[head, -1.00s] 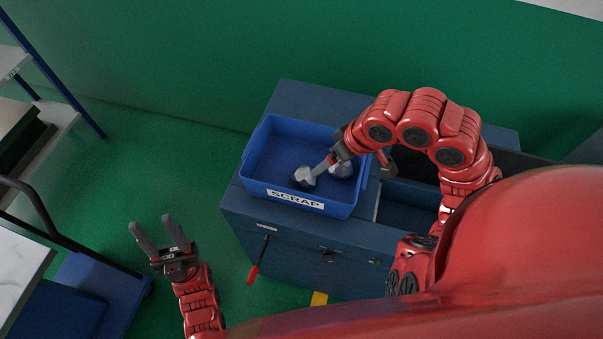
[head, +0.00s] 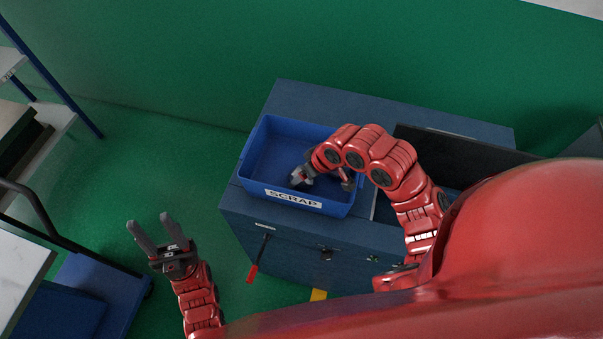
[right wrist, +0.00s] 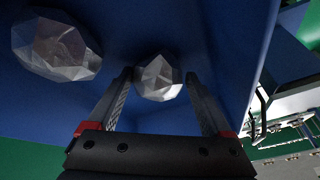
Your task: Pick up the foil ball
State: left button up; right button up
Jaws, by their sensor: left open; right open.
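Two crumpled silver foil balls lie in the blue tray (head: 258,160) labelled SCRAP. In the right wrist view, the smaller-looking foil ball (right wrist: 158,78) sits between the spread fingertips of my right gripper (right wrist: 160,75), with a gap on each side. The other foil ball (right wrist: 58,45) is at the upper left, outside the fingers. In the head view, my right gripper (head: 325,180) reaches down into the tray, and its wrist hides most of the balls. My left gripper (head: 152,236) is open and empty over the green floor.
The tray stands on a dark blue cabinet (head: 240,205), with its walls close around my right gripper. A dark upright panel (head: 470,150) rises behind my right arm. A shelf and a cart are at the far left.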

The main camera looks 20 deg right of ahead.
jog(key=shift+f, duration=0.1)
jog(key=c, duration=1.2)
jog(key=shift+o, duration=0.2)
